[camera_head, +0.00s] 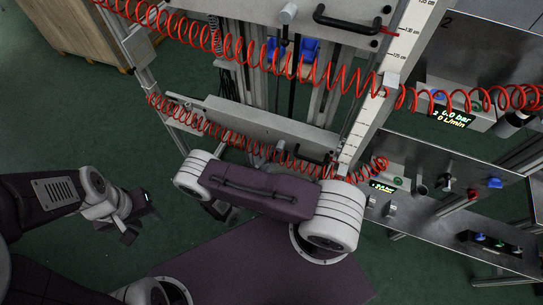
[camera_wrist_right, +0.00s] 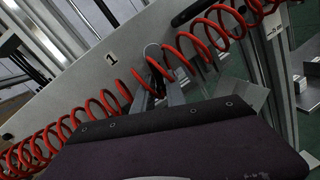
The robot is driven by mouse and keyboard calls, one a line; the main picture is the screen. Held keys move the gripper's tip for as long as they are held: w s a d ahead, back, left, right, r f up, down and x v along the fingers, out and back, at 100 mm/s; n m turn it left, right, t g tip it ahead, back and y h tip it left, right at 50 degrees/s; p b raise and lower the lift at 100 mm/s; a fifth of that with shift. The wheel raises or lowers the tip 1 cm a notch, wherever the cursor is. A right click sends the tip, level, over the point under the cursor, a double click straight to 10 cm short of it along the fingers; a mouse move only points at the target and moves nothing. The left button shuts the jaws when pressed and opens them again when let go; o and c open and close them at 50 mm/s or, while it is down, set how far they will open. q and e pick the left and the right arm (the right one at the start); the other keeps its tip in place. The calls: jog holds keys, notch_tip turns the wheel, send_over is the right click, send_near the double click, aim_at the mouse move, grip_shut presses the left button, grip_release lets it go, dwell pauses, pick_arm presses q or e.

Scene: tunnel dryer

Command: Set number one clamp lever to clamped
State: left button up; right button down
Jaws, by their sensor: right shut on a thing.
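The panel marked 1 (camera_wrist_right: 111,59) slants across the right wrist view. Close to that mark, a grey lever with a rounded end (camera_wrist_right: 153,53) stands up behind the red coiled hose; I take it for the number one clamp lever. My right gripper (camera_wrist_right: 157,92) is shut at the lever's lower part, and the hose and my purple wrist cover hide much of the grip.
Red coiled hoses (camera_head: 225,130) run across the machine front, close to my right gripper. A black handle (camera_head: 347,22) sits on the upper panel. Gauges (camera_head: 383,186) and small valves stand on the shelves at right. A wooden crate (camera_head: 85,35) stands at the back left. The floor at left is free.

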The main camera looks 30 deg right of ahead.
jog(key=shift+s+d+f+n+t+h+b, duration=0.1)
jog(key=shift+s+d+n+t+b, duration=0.15)
jog(key=shift+n, duration=0.5)
jog(key=shift+s+d+f+n+h+b, duration=0.1)
jog(key=shift+n+b, duration=0.25)
jog(key=shift+n, duration=0.35)
jog(key=shift+s+d+f+n+t+h+b, duration=0.1)
jog(key=shift+s+d+n+t+b, duration=0.15)
jog(key=shift+n, duration=0.5)
jog(key=shift+a+r, duration=0.1)
jog(key=c, duration=1.4)
grip_release()
jog(key=shift+c, duration=0.2)
